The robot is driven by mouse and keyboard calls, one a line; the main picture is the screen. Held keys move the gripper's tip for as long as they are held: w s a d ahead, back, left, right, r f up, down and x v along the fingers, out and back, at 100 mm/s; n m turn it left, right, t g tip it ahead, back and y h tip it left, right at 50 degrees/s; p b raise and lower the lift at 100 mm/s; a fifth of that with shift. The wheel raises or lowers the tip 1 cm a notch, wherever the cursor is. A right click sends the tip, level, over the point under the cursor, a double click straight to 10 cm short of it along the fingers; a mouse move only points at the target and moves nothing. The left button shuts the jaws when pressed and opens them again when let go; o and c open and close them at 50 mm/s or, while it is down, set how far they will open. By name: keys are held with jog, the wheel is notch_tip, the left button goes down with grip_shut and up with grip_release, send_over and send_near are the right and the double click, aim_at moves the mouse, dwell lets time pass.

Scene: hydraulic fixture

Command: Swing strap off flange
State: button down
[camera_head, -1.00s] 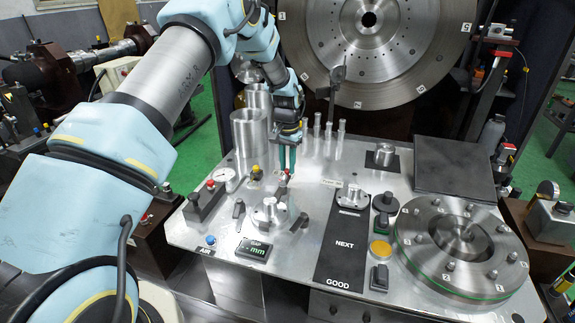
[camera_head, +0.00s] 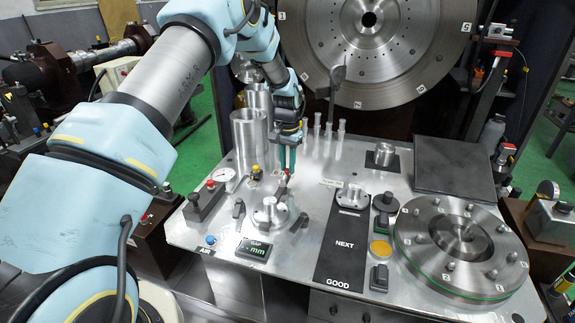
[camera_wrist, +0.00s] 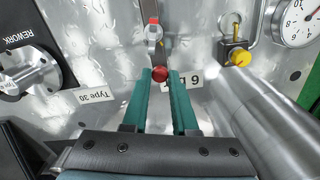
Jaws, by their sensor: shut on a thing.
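My gripper (camera_head: 287,166) points down over the metal plate, behind the fixture. In the wrist view, its two green fingers (camera_wrist: 161,80) stand on either side of a round red knob (camera_wrist: 160,73) and are shut on it. A narrow metal strap with a red part (camera_wrist: 153,32) runs away from the knob toward the top of the wrist view. In the head view, a silver flange (camera_head: 269,213) sits in the fixture in front of the gripper. The strap is small there, and whether it overlaps the flange is hard to tell.
Tall metal cylinders (camera_head: 248,140) stand close left of the gripper. A large bolted disc (camera_head: 462,245) lies at right.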

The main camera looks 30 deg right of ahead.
jog(key=shift+s+d+m, duration=0.1)
jog(key=shift+m, duration=0.2)
jog(key=m, duration=0.1)
jog(key=s+m, duration=0.1)
jog(key=shift+d+m+b, duration=0.3)
jog(key=shift+d, duration=0.05)
jog(key=m, duration=0.1)
jog(key=s+m, duration=0.1)
jog(key=m, duration=0.1)
jog(key=shift+s+d+m, duration=0.15)
jog(key=shift+d+m, duration=0.1)
jog(key=shift+m, duration=0.15)
jog(key=m, duration=0.1)
jog(key=s+m, duration=0.1)
jog(key=m, duration=0.1)
jog(key=shift+s, duration=0.25)
jog(key=shift+s+a+m+p, duration=0.1)
jog(key=shift+s+m, duration=0.2)
jog(key=shift+m, duration=0.55)
jog(key=shift+s+a+m+p, duration=0.1)
jog(key=shift+s+m, duration=0.2)
jog(key=shift+m, duration=0.5)
jog(key=shift+s+m+p, duration=0.1)
jog(key=shift+s+m, duration=0.2)
jog(key=shift+m, duration=0.55)
jog(key=c, duration=0.7)
grip_release()
